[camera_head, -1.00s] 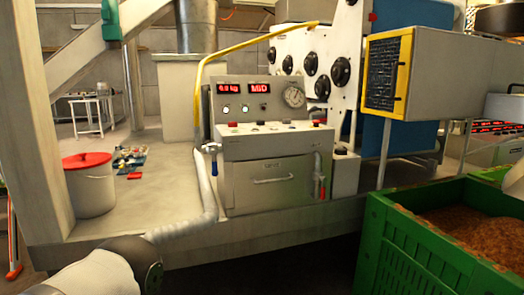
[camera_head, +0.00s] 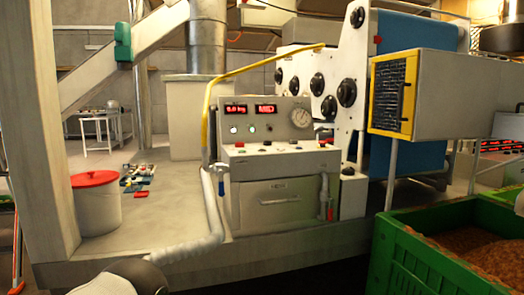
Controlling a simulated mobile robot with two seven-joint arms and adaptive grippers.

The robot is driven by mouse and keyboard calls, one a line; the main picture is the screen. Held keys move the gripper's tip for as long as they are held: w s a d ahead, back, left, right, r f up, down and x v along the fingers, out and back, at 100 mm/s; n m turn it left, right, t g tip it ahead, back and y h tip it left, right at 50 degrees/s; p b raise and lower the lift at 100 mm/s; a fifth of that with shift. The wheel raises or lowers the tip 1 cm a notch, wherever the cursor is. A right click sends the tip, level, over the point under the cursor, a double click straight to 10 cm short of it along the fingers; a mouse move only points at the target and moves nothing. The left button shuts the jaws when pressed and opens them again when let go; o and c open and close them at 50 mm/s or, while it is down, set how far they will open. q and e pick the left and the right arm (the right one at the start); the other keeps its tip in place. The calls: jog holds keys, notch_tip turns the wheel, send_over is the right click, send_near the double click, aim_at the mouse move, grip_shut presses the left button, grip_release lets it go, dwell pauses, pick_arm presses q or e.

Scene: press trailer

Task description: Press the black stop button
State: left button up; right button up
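The grey control console (camera_head: 262,117) stands on the trailer deck near the middle of the view. Its sloped ledge (camera_head: 280,151) carries a row of small red and dark controls. A small dark control (camera_head: 267,144) sits between two red ones on the ledge. It is too small to tell for sure whether it is the black stop button. Part of my own arm shows at the bottom left edge, well below and left of the console. Neither gripper is in view, and nothing of mine touches the console.
A green crate (camera_head: 415,262) of brown material stands at the front right. A white bucket with a red lid (camera_head: 95,203) stands at left. A yellow rail (camera_head: 262,60) arches over the console's left side. A white post (camera_head: 48,130) stands far left.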

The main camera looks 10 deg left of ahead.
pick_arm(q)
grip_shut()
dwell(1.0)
